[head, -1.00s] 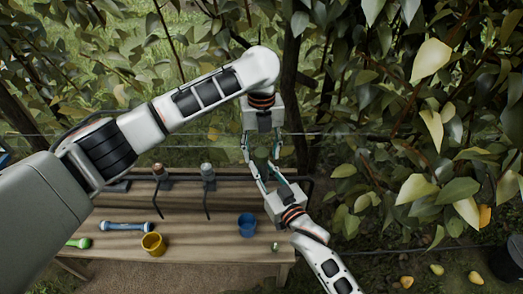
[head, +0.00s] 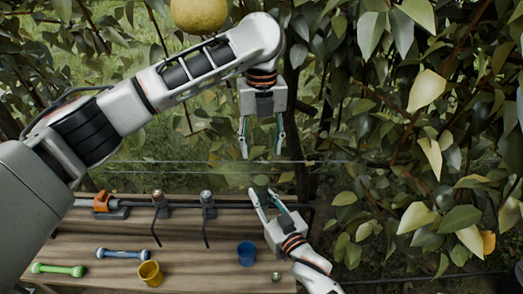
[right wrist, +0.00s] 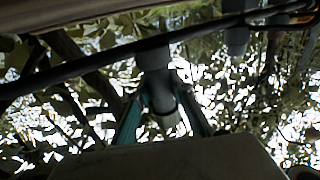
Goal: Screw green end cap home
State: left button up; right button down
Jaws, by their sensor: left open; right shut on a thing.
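A dark green piece, apparently the end cap (head: 261,182), is held upright between the fingertips of my right gripper (head: 263,196) above the bench's back edge. In the right wrist view, my right gripper's teal fingers (right wrist: 163,112) close on both sides of a shaded cylinder (right wrist: 155,82) with a pale lower end. Its thread and any gap cannot be made out. My left gripper (head: 262,150) is open and empty, pointing down just above the green piece and apart from it.
A dark pipe (head: 180,206) runs along the back of the wooden bench (head: 190,255).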

jog(key=shift+f, duration=0.1)
jog(key=c, duration=1.7)
grip_release()
jog(key=v, duration=1.2)
